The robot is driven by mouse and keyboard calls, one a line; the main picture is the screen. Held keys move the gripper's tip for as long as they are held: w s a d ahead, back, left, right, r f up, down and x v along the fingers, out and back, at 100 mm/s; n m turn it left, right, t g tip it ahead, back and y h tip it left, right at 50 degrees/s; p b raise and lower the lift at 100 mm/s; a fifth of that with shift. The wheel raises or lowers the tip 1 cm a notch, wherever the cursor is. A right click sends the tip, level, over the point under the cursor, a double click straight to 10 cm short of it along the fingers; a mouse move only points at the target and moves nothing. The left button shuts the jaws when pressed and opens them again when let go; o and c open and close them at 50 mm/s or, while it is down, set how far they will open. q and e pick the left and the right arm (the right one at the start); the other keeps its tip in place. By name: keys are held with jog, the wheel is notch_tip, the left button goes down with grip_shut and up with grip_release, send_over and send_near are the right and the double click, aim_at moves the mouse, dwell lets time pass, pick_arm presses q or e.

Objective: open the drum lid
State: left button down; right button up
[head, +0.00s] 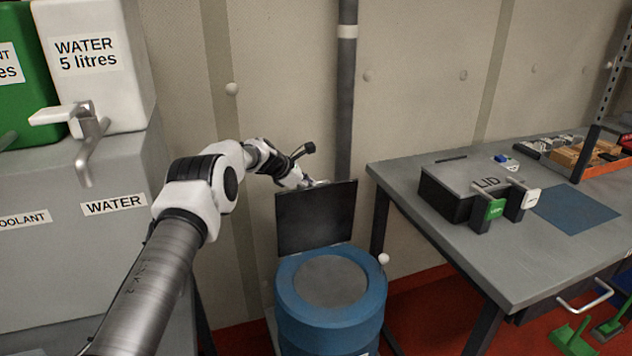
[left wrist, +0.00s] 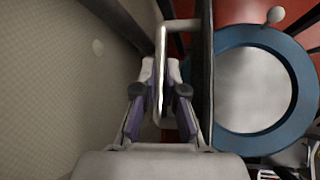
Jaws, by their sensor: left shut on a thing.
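The blue drum (head: 332,310) stands on the floor against the wall, with a round grey area inside its blue rim. Its dark square lid (head: 318,222) stands about upright at the drum's back edge, so the drum top is uncovered. In the left wrist view the lid shows edge-on (left wrist: 207,60) beside the blue drum rim (left wrist: 290,50). My left gripper (head: 315,184) is behind the lid's top edge, partly hidden by it. In the left wrist view the gripper (left wrist: 166,78) is shut on a pale lid handle (left wrist: 162,45). My right gripper is not in view.
A grey table (head: 450,235) stands to the right, holding a black box with a lid (head: 465,185) and a blue mat (head: 575,209). A vertical pipe (head: 346,90) runs up the wall behind the drum.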

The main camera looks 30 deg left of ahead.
pick_arm(q)
jog(key=c, duration=1.2)
grip_release()
jog(key=shift+d, duration=0.1)
jog(key=shift+r, duration=0.1)
notch_tip(320, 180, up, 10)
jog(key=shift+f, duration=0.1)
